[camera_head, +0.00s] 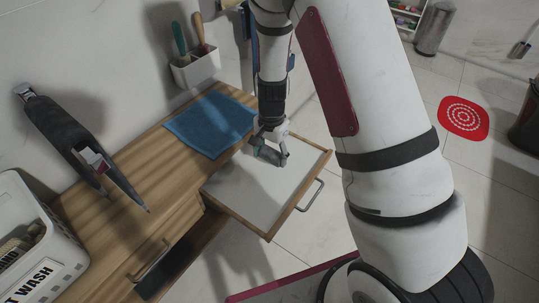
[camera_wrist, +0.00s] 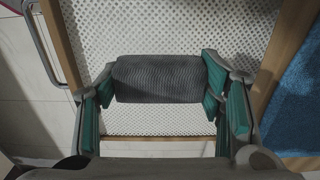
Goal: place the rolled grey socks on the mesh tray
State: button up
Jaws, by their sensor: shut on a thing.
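The rolled grey socks (camera_wrist: 158,79) are a dark ribbed roll in the wrist view, lying crosswise between the teal finger pads. My gripper (camera_head: 270,153) is shut on them, one finger (camera_wrist: 104,88) at the left end and one (camera_wrist: 214,76) at the right end. The mesh tray (camera_head: 240,192) is a white surface in a wooden frame, pulled out from the wooden counter. Its perforated mesh (camera_wrist: 200,30) shows behind the socks in the wrist view. My gripper is over the tray's far part; I cannot tell whether the socks touch the mesh.
A blue cloth (camera_head: 211,124) lies on the counter (camera_head: 140,190) left of the tray. A white wall holder (camera_head: 196,68) with handled tools hangs above. A white basket (camera_head: 35,250) and a dark pincer-shaped thing (camera_head: 75,140) are at left. Most of the tray's surface is bare.

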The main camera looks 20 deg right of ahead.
aim_at(270, 154)
jog(key=shift+w+d+f, duration=0.1)
jog(key=shift+w+d, duration=0.05)
jog(key=shift+w, duration=0.6)
jog(key=shift+w+d+f, duration=0.1)
jog(key=shift+w+d, duration=0.05)
jog(key=shift+w, duration=0.55)
jog(key=shift+f+b, duration=0.65)
jog(key=shift+f, duration=1.05)
jog(key=o, duration=0.9)
jog(key=shift+f, duration=0.15)
